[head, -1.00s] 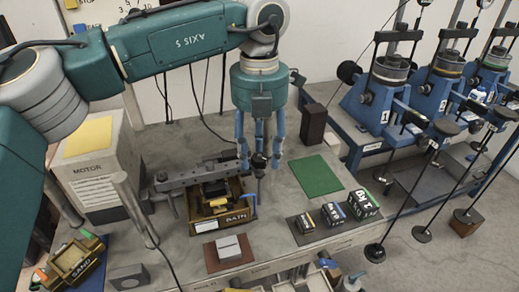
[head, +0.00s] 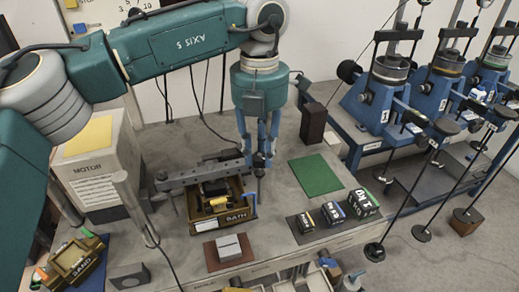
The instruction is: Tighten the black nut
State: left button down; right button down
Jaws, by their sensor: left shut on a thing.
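My left gripper (head: 259,158) has blue fingers and comes straight down at the right end of the dark clamp bar (head: 205,172). The fingers are closed around a small black part at that bar end, which I take to be the black nut; they hide most of it. A dark post (head: 260,188) shows just below the fingertips. The bar lies across the back of a brown box (head: 234,214) marked BATH. My right gripper is not in view.
A green mat (head: 316,174) and a dark block (head: 313,122) lie right of the gripper. Several black weights stand at the front right, including a large one (head: 364,202). The motor housing (head: 105,178) stands left. Blue lever frames (head: 372,108) stand beyond the bench.

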pick_arm(q)
jog(key=m, duration=0.4)
jog(key=shift+m, duration=0.3)
jog(key=m, duration=0.3)
jog(key=shift+r+m+p, duration=0.1)
jog(key=shift+m+p, duration=0.2)
jog(key=shift+p, duration=0.1)
jog(key=m, duration=0.3)
jog(key=shift+m, duration=0.3)
jog(key=shift+m+p, duration=0.35)
jog(key=shift+m, duration=1.45)
jog(key=c, duration=1.5)
grip_release()
jog(key=shift+o, duration=0.3)
